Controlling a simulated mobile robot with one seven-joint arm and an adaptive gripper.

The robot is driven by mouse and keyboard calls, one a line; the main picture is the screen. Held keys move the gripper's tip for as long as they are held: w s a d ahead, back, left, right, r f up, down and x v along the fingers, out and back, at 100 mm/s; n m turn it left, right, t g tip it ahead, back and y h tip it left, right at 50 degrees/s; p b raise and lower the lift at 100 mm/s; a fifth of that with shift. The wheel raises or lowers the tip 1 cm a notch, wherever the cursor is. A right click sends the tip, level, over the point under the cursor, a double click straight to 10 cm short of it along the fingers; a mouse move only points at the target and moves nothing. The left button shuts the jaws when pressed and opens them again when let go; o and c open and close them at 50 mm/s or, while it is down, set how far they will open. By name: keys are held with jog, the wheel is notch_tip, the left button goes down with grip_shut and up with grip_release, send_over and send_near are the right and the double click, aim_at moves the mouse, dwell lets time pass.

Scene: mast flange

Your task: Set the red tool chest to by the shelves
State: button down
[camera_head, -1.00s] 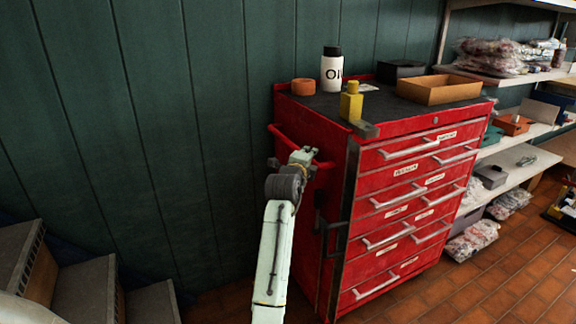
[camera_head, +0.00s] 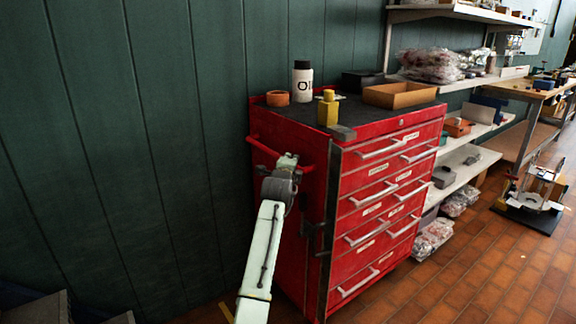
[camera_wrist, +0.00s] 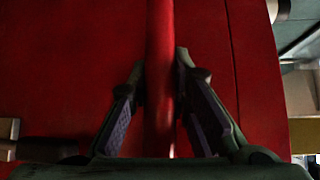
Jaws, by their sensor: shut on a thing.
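The red tool chest (camera_head: 372,205) stands upright on the tiled floor against the green wall, with several labelled drawers facing right. A red side handle (camera_head: 262,146) sticks out from its left side. My gripper (camera_head: 287,160) is at that handle. In the wrist view, the fingers of my gripper (camera_wrist: 160,105) lie on either side of the red handle bar (camera_wrist: 160,60), shut on it. The chest's red side panel (camera_wrist: 75,70) fills most of that view. The shelves (camera_head: 462,168) stand just beyond the chest on the right, partly hidden by it.
On the chest top are a white bottle (camera_head: 302,82), a yellow bottle (camera_head: 327,108), an orange roll (camera_head: 277,98) and a cardboard tray (camera_head: 400,95). A wooden workbench (camera_head: 525,92) and a device on a black base (camera_head: 530,205) stand at right. Floor (camera_head: 470,265) is clear in front.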

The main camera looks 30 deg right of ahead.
jog(key=shift+s+d+r, duration=0.1)
jog(key=shift+s+d, duration=0.15)
jog(key=c, duration=1.9)
grip_release()
jog(key=shift+o, duration=1.1)
jog(key=shift+a+r, duration=0.1)
jog(key=shift+r, duration=0.05)
jog(key=shift+o, duration=1.2)
jog(key=shift+w+a, duration=0.1)
jog(key=shift+s+a, duration=0.2)
jog(key=shift+a, duration=0.05)
jog(key=v, duration=1.1)
jog(key=shift+s, duration=0.15)
jog(key=shift+a, duration=0.1)
